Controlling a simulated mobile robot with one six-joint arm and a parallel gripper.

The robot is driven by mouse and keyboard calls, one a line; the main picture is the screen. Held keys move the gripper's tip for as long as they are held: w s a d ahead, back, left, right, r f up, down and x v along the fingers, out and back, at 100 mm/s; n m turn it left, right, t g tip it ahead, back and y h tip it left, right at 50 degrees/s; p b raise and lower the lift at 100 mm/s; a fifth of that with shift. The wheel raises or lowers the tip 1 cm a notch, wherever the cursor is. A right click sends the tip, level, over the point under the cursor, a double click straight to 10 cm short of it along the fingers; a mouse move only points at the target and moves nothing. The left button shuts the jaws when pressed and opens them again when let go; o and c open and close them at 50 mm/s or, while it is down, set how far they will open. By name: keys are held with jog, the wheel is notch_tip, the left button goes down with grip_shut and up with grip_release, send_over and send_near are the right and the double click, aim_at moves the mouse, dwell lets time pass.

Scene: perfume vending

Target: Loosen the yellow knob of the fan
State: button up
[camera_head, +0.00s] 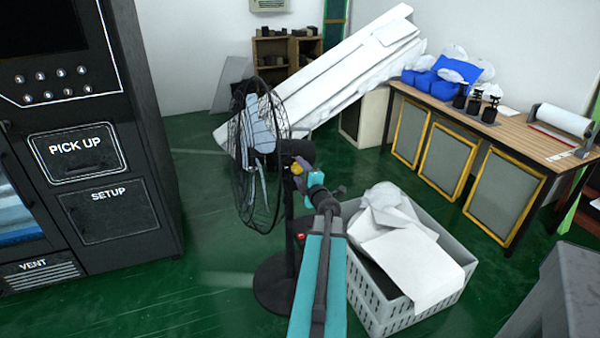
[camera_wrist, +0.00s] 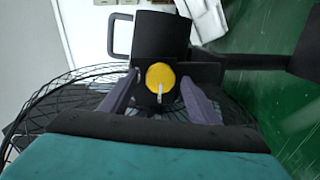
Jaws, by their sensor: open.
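The black standing fan (camera_head: 255,160) is in the middle of the head view, with its wire cage facing left. The round yellow knob (camera_head: 296,168) is at the back of the fan's head. It also shows in the wrist view (camera_wrist: 160,75), with a small pale pin at its lower edge. My gripper (camera_head: 302,176) is close behind the knob. In the wrist view my gripper (camera_wrist: 159,78) is open, with one purple finger on each side of the knob. I cannot tell whether the fingers touch it.
A grey crate (camera_head: 372,308) with white sheets stands right of the fan. A black vending machine (camera_head: 115,165) stands at the left. A wooden table (camera_head: 510,140) with bottles and blue bags is at the right. Green floor is clear between machine and fan.

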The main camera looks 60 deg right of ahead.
jog(key=p+v, duration=0.1)
jog(key=v, duration=0.7)
jog(key=shift+s, duration=0.15)
jog(key=p, duration=0.3)
jog(key=shift+s+a+r, duration=0.15)
jog(key=shift+s+a, duration=0.2)
jog(key=shift+s, duration=0.05)
jog(key=shift+p+v, duration=2)
jog(key=shift+p, duration=1.65)
jog(key=shift+s, duration=0.15)
